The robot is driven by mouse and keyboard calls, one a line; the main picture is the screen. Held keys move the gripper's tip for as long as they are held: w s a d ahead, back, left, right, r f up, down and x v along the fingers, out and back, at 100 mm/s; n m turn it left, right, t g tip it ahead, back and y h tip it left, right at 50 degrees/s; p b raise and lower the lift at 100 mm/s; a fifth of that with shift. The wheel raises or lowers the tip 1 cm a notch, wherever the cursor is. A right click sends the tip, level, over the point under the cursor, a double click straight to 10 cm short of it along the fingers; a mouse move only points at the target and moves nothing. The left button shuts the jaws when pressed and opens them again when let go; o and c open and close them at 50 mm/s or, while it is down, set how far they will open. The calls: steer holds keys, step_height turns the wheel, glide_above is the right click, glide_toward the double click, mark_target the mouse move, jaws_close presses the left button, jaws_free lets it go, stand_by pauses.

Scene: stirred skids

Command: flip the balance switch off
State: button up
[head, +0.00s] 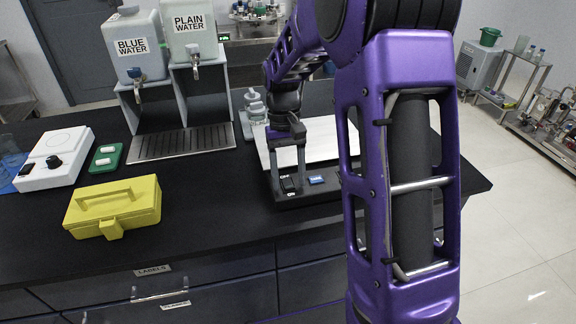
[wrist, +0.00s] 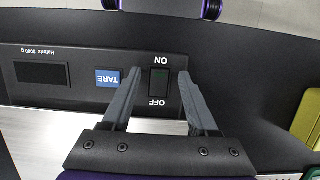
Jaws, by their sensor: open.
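The balance, with a pale pan (head: 320,140) and a dark front panel (head: 340,187), stands on the black counter. Its black rocker switch (wrist: 159,82) lies between upside-down ON and OFF labels in the wrist view; it also shows in the head view (head: 288,184). I cannot tell which side of the rocker is pressed. A blue TARE button (wrist: 108,79) sits beside the switch, and a dark display (wrist: 41,73) is farther left. My gripper (wrist: 161,73) is open and empty, its fingers on either side of the switch. In the head view my gripper (head: 287,172) is over the panel; contact is unclear.
A yellow toolbox (head: 115,206) stands left of the balance on the counter. Behind are blue-water (head: 135,47) and plain-water (head: 190,36) dispensers above a drip tray (head: 182,143). A white device (head: 54,160) and green tray (head: 106,159) are at left. Counter between toolbox and balance is clear.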

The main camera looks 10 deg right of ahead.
steer(key=p+v, duration=0.2)
steer(key=v, duration=1.5)
steer(key=shift+r, duration=0.2)
